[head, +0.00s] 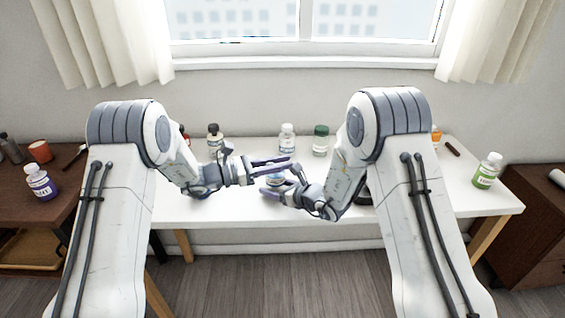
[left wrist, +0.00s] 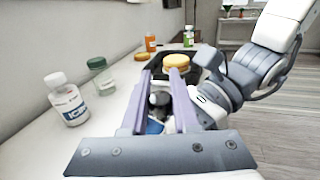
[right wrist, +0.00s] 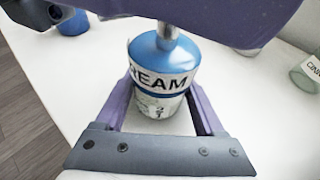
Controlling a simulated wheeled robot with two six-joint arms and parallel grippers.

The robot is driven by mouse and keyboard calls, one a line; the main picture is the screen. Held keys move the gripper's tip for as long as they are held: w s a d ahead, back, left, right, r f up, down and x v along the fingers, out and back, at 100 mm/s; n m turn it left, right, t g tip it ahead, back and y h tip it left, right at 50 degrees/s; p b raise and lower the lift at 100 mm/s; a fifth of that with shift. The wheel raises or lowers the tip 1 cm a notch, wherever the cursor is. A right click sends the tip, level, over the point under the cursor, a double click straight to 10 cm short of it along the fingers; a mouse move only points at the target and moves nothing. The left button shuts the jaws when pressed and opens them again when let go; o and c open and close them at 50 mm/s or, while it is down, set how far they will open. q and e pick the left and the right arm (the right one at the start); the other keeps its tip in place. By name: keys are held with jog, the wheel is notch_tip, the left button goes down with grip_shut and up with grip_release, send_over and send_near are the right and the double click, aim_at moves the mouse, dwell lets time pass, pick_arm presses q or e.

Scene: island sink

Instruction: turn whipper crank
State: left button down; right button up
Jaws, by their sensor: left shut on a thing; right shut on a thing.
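The whipper (right wrist: 160,85) is a jar with a blue lid and a label ending in "REAM". It stands upright on the white table, and in the head view little of it shows (head: 275,179) between my grippers. My right gripper (head: 281,191) is low and shut around the jar body, one finger on each side. A metal crank shaft (right wrist: 168,30) rises from the lid. My left gripper (head: 278,164) is above the lid, shut on the crank. Its fingers hide most of the crank; a dark part (left wrist: 160,99) shows between them in the left wrist view.
A white-capped bottle (head: 287,140) and a green-capped jar (head: 321,141) stand behind the grippers. A dark-capped bottle (head: 214,138) stands back left. A green-labelled bottle (head: 487,171) is at the far right. Bare white table (head: 190,207) shows at front left.

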pick_arm(q)
jog(key=shift+s+a+m+g, duration=0.1)
jog(key=shift+a+m+g, duration=0.1)
jog(key=shift+m+g, duration=0.7)
jog(key=c, duration=0.7)
grip_release()
jog(key=shift+o, duration=0.2)
jog(key=s+a, duration=0.2)
jog(key=a, duration=1)
jog(key=shift+d, duration=0.1)
